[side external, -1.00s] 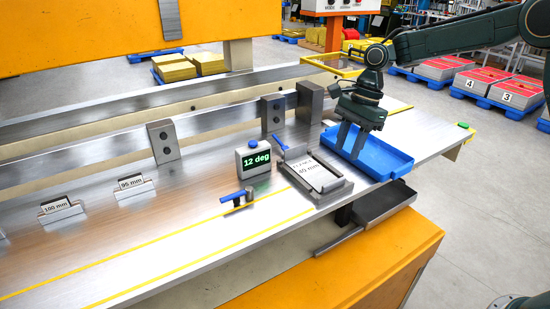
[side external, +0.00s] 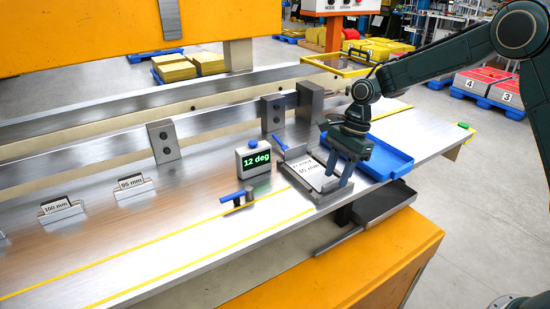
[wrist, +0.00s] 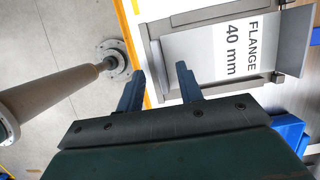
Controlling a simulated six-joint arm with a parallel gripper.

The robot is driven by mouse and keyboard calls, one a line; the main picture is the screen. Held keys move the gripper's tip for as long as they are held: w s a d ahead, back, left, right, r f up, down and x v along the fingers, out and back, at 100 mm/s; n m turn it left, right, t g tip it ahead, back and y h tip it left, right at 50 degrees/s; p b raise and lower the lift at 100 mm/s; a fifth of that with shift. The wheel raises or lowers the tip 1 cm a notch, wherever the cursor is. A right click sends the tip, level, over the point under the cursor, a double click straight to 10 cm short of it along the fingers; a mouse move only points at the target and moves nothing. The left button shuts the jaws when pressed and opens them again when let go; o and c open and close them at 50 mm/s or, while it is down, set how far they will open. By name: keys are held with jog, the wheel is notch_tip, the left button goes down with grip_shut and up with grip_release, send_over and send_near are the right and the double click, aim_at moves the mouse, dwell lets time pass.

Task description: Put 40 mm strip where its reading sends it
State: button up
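The 40 mm strip (side external: 307,169) is a pale plate lettered "FLANGE 40 mm". It lies in a grey metal holder (side external: 325,200) on the bench and shows clearly in the wrist view (wrist: 205,45). A small gauge (side external: 252,159) left of the holder reads "12 deg" in green. My gripper (side external: 338,180) is over the holder's right side. In the wrist view my gripper (wrist: 160,75) has its fingers apart with nothing held, near the holder's edge and beside the strip. My fingers hide part of the strip's right end in the side view.
A blue tray (side external: 393,165) sits right of the holder, partly behind my gripper. A dark tray (side external: 385,205) hangs below the bench's front edge. Stands marked 95 mm (side external: 134,187) and 100 mm (side external: 61,209) are at left.

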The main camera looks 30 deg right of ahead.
jog(key=shift+x, duration=0.85)
grip_shut()
